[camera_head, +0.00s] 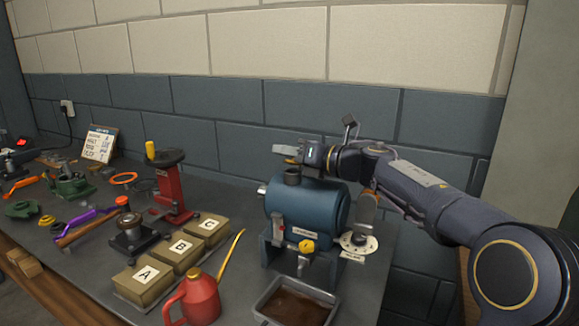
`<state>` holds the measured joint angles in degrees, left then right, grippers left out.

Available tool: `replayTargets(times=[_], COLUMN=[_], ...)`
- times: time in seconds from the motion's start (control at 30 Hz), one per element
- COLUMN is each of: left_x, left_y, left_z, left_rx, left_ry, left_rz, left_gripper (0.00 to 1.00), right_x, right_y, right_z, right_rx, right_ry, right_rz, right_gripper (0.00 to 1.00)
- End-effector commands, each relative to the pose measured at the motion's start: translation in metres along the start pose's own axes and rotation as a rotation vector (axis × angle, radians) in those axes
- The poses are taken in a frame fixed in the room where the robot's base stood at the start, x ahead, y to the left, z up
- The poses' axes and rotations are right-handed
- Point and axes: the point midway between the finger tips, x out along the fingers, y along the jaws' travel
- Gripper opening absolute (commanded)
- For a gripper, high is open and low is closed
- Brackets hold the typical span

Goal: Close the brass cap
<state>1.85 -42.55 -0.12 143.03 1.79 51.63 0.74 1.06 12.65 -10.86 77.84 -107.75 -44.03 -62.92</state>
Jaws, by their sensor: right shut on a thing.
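A blue cylindrical casing (308,208) stands on the bench right of centre, with a dark open-looking neck (292,176) on top. My right gripper (298,152) is just above this neck, its arm coming in from the right. It is shut on a small brass-coloured piece (286,150) that looks like the brass cap. The piece is small and partly hidden by the fingers, so I cannot tell whether it touches the neck. A yellow knob (306,246) sits low on the casing's front. My left gripper is not in view.
A tray of brown liquid (297,307) stands before the casing, with a red oil can (201,297) to its left. Boxes marked A, B and C (181,251), a red stand (171,190) and several tools crowd the left. A brick wall (235,100) closes the back.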

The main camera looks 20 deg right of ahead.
Motion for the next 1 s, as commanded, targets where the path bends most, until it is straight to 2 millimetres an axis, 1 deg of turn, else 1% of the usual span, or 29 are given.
replayTargets(times=[0.03,0.1,0.4,0.7,1.0], left_x=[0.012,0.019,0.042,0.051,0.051], left_y=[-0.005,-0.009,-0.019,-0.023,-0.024], left_z=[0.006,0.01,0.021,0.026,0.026], left_rx=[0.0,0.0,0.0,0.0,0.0], left_ry=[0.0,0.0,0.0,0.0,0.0], left_rz=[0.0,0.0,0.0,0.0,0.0], left_gripper=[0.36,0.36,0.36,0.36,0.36], right_x=[0.0,0.0,-0.001,-0.001,-0.001], right_y=[-0.002,-0.001,0.003,0.005,0.006], right_z=[-0.008,-0.009,-0.014,-0.015,-0.014], right_rx=[-0.043,-0.101,-0.297,-0.389,-0.405], right_ry=[-0.006,-0.016,-0.046,-0.061,-0.063], right_rz=[0.002,0.003,0.007,0.009,0.009], right_gripper=[0.0,0.0,0.0,0.0,0.0])
